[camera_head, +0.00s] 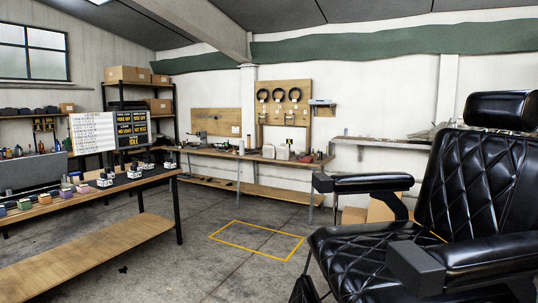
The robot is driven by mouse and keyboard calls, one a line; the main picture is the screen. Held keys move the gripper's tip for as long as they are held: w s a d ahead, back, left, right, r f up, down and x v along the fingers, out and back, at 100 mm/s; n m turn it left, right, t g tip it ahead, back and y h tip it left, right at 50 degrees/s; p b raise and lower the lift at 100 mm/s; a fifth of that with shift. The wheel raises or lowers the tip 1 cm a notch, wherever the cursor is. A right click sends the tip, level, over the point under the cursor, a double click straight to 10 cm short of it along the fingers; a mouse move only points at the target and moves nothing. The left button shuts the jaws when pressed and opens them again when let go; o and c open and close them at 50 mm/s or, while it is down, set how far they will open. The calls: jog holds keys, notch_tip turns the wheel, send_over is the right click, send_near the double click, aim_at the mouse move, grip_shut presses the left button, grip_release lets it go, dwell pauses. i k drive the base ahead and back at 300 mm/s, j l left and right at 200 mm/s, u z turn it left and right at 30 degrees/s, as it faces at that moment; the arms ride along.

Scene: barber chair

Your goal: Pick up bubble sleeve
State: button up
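I cannot make out a bubble sleeve for certain at this size. A pale, crumpled-looking item (425,134) lies on the wall shelf behind the chair, but I cannot tell what it is. My gripper is not in view.
A black quilted barber chair (470,185) fills the right side. A wooden bench (120,192) with several small items stands at left. A long workbench (245,156) runs along the back wall. Yellow lines (257,240) outline a clear floor patch between them. Cardboard boxes (385,207) sit behind the chair.

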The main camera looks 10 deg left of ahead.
aim_at(268, 150)
jog(key=i+j+u, duration=0.2)
jog(key=j+u, duration=0.2)
jog(key=j, duration=0.2)
jog(key=i+j+u, duration=0.3)
jog(key=j+u, duration=0.15)
jog(key=i+j+u, duration=1)
jog(key=i+u, duration=0.25)
jog(key=i+z, duration=0.75)
jog(key=i, duration=0.15)
jog(key=i+j+z, duration=0.25)
jog(key=i+z, duration=0.15)
jog(key=i+l+z, duration=0.3)
jog(key=i+z, duration=0.2)
jog(key=i, duration=0.2)
jog(key=i+z, duration=0.45)
jog(key=i, duration=0.3)
jog(key=i+j+z, duration=0.2)
jog(key=i+z, duration=0.3)
jog(key=i, duration=1.25)
jog(key=i+l+u, duration=0.1)
jog(key=i, duration=0.95)
jog(key=i+j+u, duration=0.2)
jog(key=i, duration=0.5)
jog(key=i+l+u, duration=0.25)
jog(key=i, duration=0.45)
jog(key=i+u, duration=0.2)
jog(key=i, duration=0.5)
